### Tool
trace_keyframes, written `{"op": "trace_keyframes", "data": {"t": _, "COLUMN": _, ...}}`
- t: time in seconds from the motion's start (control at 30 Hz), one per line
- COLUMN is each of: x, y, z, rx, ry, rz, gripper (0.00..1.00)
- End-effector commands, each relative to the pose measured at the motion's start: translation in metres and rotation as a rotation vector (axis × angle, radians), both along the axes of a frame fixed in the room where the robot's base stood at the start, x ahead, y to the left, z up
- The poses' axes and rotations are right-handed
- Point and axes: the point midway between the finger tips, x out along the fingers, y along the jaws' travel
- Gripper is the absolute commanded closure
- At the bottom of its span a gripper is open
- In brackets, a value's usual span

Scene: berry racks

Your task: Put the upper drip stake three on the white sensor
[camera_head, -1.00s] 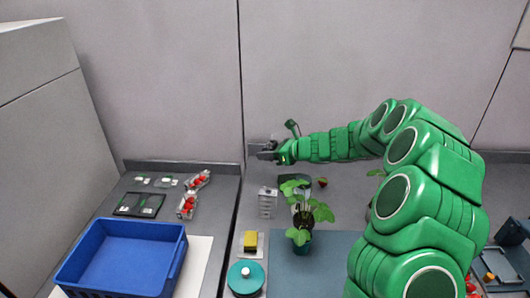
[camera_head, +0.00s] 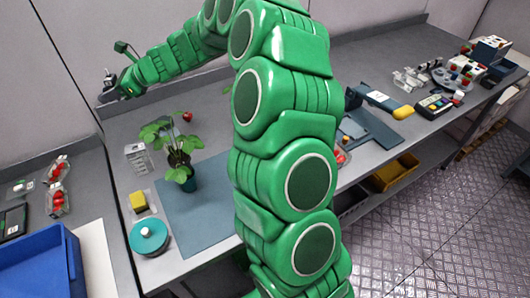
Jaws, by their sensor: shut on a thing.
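My gripper (camera_head: 108,88) is at the upper left in the head view, at the end of my green arm, raised above the back left of the bench near the wall. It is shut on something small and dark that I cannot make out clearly. I cannot pick out a drip stake for certain. No thing in view is clearly the white sensor; several small white items at the far right are too small to tell apart.
A blue crate (camera_head: 72,262) is at lower left. My arm hides the middle bench.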

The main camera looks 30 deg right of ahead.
Motion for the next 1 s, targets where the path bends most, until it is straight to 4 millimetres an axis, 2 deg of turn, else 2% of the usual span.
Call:
{"op": "trace_keyframes", "data": {"t": 0.03, "x": 0.0, "y": 0.0, "z": 0.013, "rx": -0.001, "ry": -0.005, "rz": 0.0, "gripper": 0.98}}
{"op": "trace_keyframes", "data": {"t": 0.17, "x": 0.0, "y": 0.0, "z": 0.038, "rx": -0.003, "ry": -0.003, "rz": 0.001, "gripper": 0.98}}
{"op": "trace_keyframes", "data": {"t": 0.57, "x": -0.024, "y": -0.057, "z": 0.033, "rx": 0.0, "ry": 0.002, "rz": -0.004, "gripper": 0.98}}
{"op": "trace_keyframes", "data": {"t": 1.0, "x": -0.078, "y": -0.144, "z": 0.033, "rx": -0.002, "ry": -0.002, "rz": -0.006, "gripper": 0.98}}
